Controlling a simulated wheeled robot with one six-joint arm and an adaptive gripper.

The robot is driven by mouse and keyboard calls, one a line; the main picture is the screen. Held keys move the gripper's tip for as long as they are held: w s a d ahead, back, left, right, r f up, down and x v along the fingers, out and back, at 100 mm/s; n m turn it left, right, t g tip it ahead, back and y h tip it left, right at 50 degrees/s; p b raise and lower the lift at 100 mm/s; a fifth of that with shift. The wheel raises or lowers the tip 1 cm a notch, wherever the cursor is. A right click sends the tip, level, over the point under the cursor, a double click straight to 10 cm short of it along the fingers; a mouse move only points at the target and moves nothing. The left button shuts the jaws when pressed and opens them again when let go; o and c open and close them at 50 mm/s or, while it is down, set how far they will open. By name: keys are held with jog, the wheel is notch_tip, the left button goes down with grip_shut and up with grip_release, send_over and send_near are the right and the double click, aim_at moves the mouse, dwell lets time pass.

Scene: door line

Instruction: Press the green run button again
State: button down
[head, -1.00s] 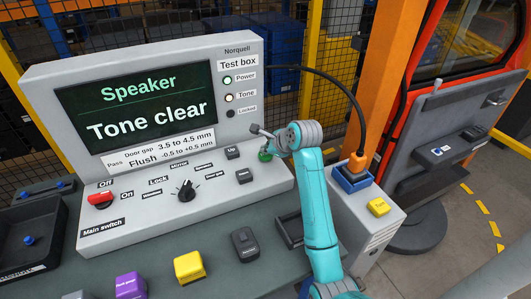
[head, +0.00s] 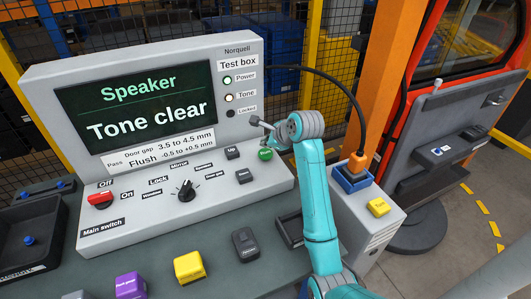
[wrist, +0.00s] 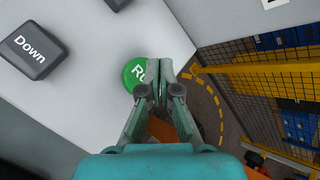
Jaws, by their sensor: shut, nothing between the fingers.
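The green run button (head: 266,154) is at the right of the test box's sloping panel. In the wrist view the round green button (wrist: 134,72) shows "Ru"; my fingers cover its right edge. My gripper (head: 272,134) is just above the button in the head view, partly hidden by my wrist. Its fingers (wrist: 159,66) are shut and empty, and a gap to the button seems to show. The test box screen (head: 135,110) reads "Speaker" and "Tone clear". The Power lamp (head: 227,80) is green and the Tone lamp (head: 229,97) is lit pale; the Locked lamp (head: 230,114) is dark.
The Up key (head: 232,153) and Down key (head: 244,176) sit left of the button. A black knob (head: 187,190) and red main switch (head: 100,200) are further left. A cable plug (head: 357,163) and yellow button (head: 379,207) stand at the right.

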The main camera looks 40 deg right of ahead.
jog(key=shift+r, duration=2.05)
notch_tip(320, 180, up, 9)
send_over(266, 153)
jog(key=shift+s+f, duration=0.1)
